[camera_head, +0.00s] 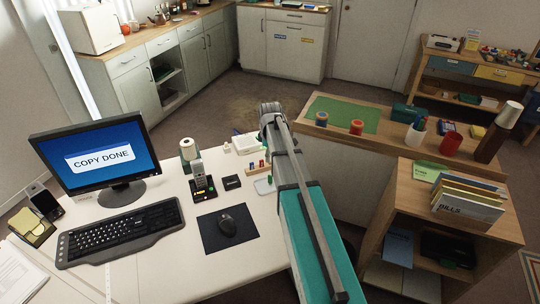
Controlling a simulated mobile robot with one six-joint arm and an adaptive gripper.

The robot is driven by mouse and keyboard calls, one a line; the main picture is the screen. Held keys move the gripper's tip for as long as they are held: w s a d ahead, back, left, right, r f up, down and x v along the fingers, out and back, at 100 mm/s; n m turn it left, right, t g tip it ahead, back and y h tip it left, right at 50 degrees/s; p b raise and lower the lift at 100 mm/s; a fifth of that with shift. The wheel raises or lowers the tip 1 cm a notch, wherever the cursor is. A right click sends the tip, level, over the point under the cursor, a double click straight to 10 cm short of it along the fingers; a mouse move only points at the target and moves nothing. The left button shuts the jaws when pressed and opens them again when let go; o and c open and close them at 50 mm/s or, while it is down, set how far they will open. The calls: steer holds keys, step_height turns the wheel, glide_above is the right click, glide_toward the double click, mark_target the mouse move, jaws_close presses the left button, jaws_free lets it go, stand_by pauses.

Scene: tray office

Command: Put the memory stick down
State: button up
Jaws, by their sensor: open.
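I cannot make out the memory stick for certain. Small coloured upright pieces (262,163) stand on a little wooden holder on the white desk (150,264); they are too small to identify. A dark device with yellow lights (206,195) stands on the desk above the mouse mat, with a grey upright part on it. The monitor (101,156) reads "COPY DONE". My arm reaches from the bottom middle over the right side of the desk. Its far end bends out of sight, and my gripper's fingers do not show.
A green and white cylinder (189,151) stands behind the lit device. Right of my arm are a wooden counter (385,146) and a shelf unit with folders (466,201).

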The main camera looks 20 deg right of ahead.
steer(key=s+a+m, duration=0.4)
steer(key=s+a, duration=0.3)
steer(key=s, duration=0.3)
steer(key=s+a+m, duration=0.5)
steer(key=s+a, duration=0.2)
steer(key=s, duration=0.2)
steer(key=shift+s+a, duration=0.2)
steer(key=shift+s, duration=0.2)
steer(key=shift+r+p, duration=0.9)
steer(key=shift+r, duration=0.05)
